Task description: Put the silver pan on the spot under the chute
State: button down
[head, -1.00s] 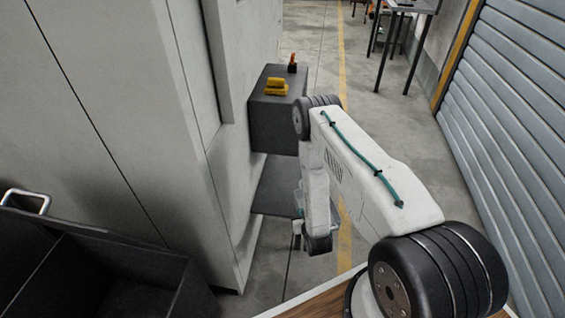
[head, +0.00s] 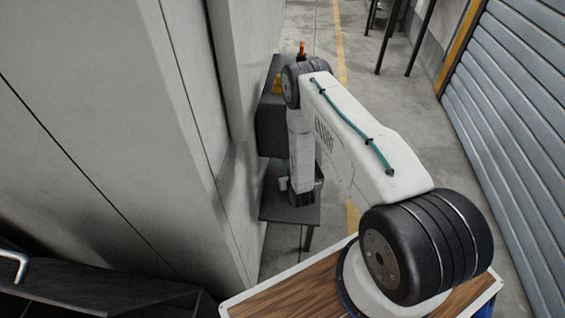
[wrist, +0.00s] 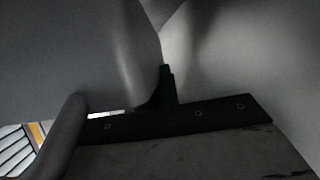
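A dark grey box (head: 268,128), which looks like the chute, juts from the pale cabinet wall. Below it is a dark flat shelf or small table (head: 290,214) with a leg at its right front. My gripper (head: 302,199) points down over this surface, close to the wall, mostly hidden by my arm. A small pale piece (head: 283,184) shows at its left side; I cannot tell whether it is part of the silver pan. The wrist view is dark, with large grey surfaces close to the lens, and the fingers cannot be made out. The spot is not distinguishable.
A yellow object (head: 277,84) and an orange-topped item (head: 302,48) are on the dark box, partly behind my arm. The pale cabinet wall (head: 110,120) is close on the left. A grey roller shutter (head: 520,120) stands at right, with open floor between.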

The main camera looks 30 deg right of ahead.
aim_at(281, 161)
jog(key=w, duration=0.2)
jog(key=w+d, duration=0.1)
jog(key=w, duration=0.2)
jog(key=w+d, duration=0.1)
jog(key=w, duration=0.2)
jog(key=shift+w, duration=0.25)
jog(key=shift+w+f, duration=0.2)
jog(key=shift+f, duration=0.65)
jog(key=shift+w+f, duration=0.15)
jog(key=shift+f, duration=0.7)
jog(key=c, duration=2.1)
grip_release()
jog(key=shift+f, duration=0.2)
jog(key=o, duration=0.4)
jog(key=shift+r, duration=0.15)
jog(key=v, duration=1.2)
jog(key=shift+s, duration=0.1)
